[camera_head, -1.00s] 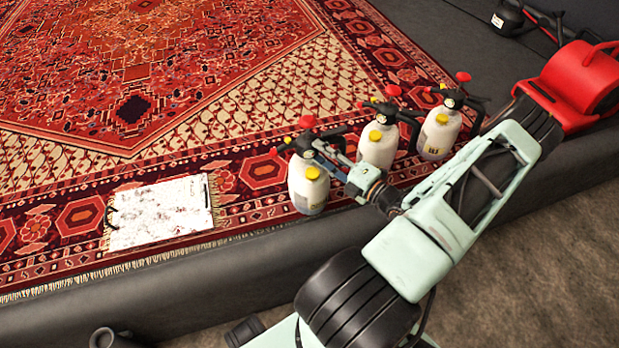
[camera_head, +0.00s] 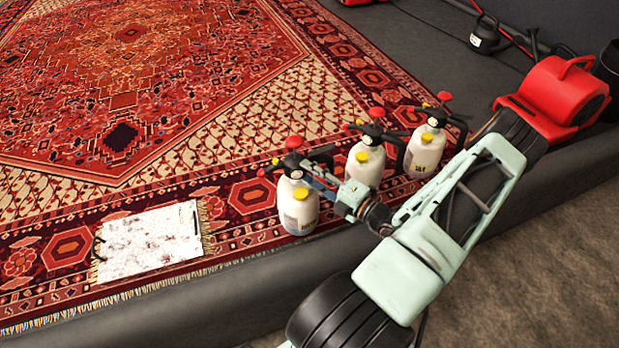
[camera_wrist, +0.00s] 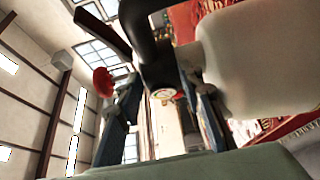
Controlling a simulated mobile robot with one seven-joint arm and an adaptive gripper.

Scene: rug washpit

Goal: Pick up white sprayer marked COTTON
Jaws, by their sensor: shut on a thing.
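Three white sprayers with black pump heads, red knobs and yellow caps stand in a row along the rug's near edge. My gripper (camera_head: 322,178) is at the head of the left sprayer (camera_head: 298,208), shut on its black upper part. The middle sprayer (camera_head: 365,167) and right sprayer (camera_head: 425,152) are just beyond my arm. Their labels are too small to read, so I cannot tell which says COTTON. In the wrist view, the black head (camera_wrist: 158,70) sits between my two fingers, and the white body (camera_wrist: 265,60) fills the right side.
The patterned red rug (camera_head: 130,100) covers the raised floor. A red blower (camera_head: 560,92) is at the right, and a small black can (camera_head: 485,35) stands farther back. The dark ledge (camera_head: 190,308) runs along the front.

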